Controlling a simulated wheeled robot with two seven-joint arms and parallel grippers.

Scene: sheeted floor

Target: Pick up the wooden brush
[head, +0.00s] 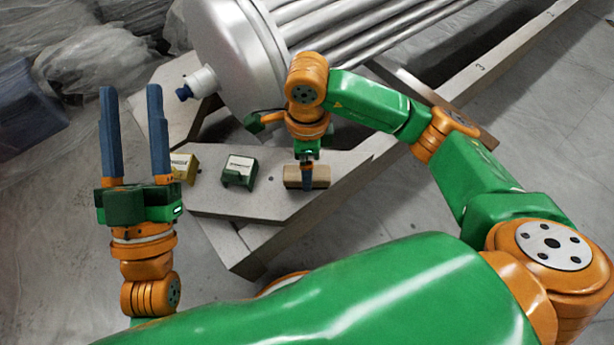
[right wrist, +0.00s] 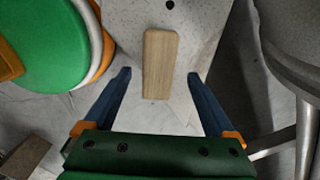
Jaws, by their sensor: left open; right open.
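The wooden brush (head: 321,177) shows as a short tan wooden block lying on a grey slab. No bristles can be made out. In the right wrist view the brush (right wrist: 160,60) is a pale upright wooden strip, lying between the fingertips as seen from the camera. My right gripper (head: 307,186) is over the middle of the brush and hides part of it. In the right wrist view the right gripper (right wrist: 159,76) is open, with a gap on each side of the brush. My left gripper (head: 131,91) is open, empty and pointing up, well left of the brush.
A dark green box (head: 240,171) and a yellow box (head: 184,167) sit left of the brush on the slab (head: 225,202). A large silver drum (head: 228,50) with pipes stands behind. Plastic sheeting (head: 95,72) covers the back left. Open floor lies at right.

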